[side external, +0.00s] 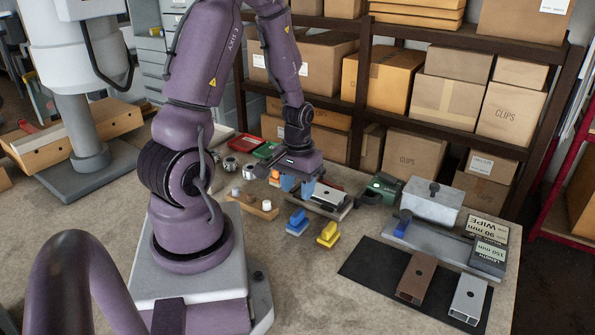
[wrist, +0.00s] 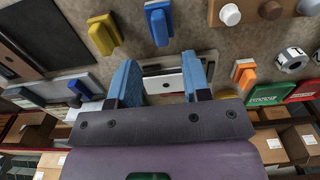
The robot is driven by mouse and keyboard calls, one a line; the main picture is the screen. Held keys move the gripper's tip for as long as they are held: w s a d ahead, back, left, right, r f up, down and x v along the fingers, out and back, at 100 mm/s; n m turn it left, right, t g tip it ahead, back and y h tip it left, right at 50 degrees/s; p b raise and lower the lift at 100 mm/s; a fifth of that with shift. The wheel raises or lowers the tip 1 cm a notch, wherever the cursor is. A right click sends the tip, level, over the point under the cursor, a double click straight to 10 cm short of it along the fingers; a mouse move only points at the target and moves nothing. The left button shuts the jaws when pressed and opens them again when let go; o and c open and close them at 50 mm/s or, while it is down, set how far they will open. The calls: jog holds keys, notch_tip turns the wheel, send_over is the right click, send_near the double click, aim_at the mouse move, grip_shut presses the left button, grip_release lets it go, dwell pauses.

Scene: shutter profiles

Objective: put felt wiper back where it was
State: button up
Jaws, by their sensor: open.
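Several handled blocks are in view, and I cannot tell for sure which is the felt wiper. A blue one (side external: 297,222) and a yellow one (side external: 328,235) stand on the table in front of my gripper; in the wrist view the blue (wrist: 158,22) and yellow (wrist: 104,34) ones lie beyond the fingertips. Another blue-handled piece (side external: 402,224) sits on the grey metal tray at right.
A dark mat (side external: 375,262) holds a brown profile (side external: 416,278) and a silver profile (side external: 468,299). Signs reading WIPE 90 mm (side external: 487,229) and 150 mm (side external: 489,256) stand at right. A wooden peg block (side external: 250,206), green and red bins are nearby. The front table middle is clear.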

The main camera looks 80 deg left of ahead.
aim_at(298, 213)
jog(key=w+d+r+m+t+y, duration=0.1)
jog(key=w+d+r+m, duration=0.1)
jog(key=d+r, duration=0.45)
jog(key=w+d+r+m+t, duration=0.2)
jog(key=d+r, duration=0.1)
jog(key=r, duration=0.7)
jog(key=s+d+r+m+t+h, duration=0.1)
jog(key=s+d+r+m+t, duration=0.1)
jog(key=s+d+r+m, duration=0.3)
jog(key=d+r, duration=0.3)
jog(key=d, duration=0.1)
jog(key=shift+d+r+t, duration=0.15)
jog(key=shift+d+t, duration=0.1)
jog(key=shift+t, duration=0.05)
